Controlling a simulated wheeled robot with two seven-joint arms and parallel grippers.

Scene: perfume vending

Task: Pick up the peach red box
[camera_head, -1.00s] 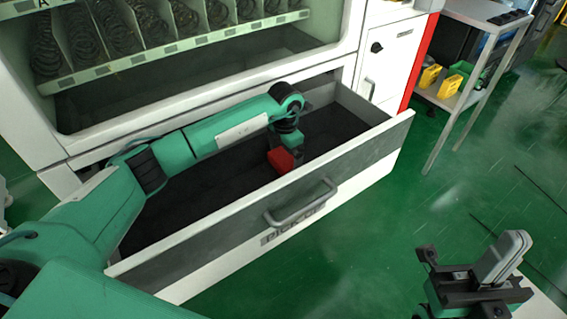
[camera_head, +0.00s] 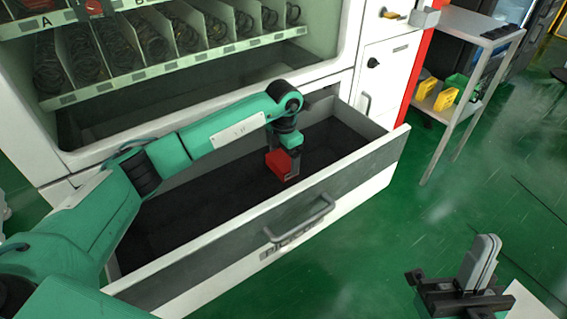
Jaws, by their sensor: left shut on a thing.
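The peach red box (camera_head: 281,164) is in the open drawer of the vending machine, near its right part. My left gripper (camera_head: 286,160) points down into the drawer and is shut on the red box. The box is slightly tilted in the picture, and part of it is hidden by the gripper. Whether it clears the drawer floor is hard to tell. My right gripper (camera_head: 462,290) is at the lower right, outside the drawer, with its finger gap not clearly shown.
The drawer (camera_head: 225,235) has a grey front wall and a handle (camera_head: 300,218). The vending machine (camera_head: 200,65) with spiral coils stands behind it. A metal shelf rack (camera_head: 465,35) with yellow items stands at the right. Green floor (camera_head: 390,245) is clear between drawer and rack.

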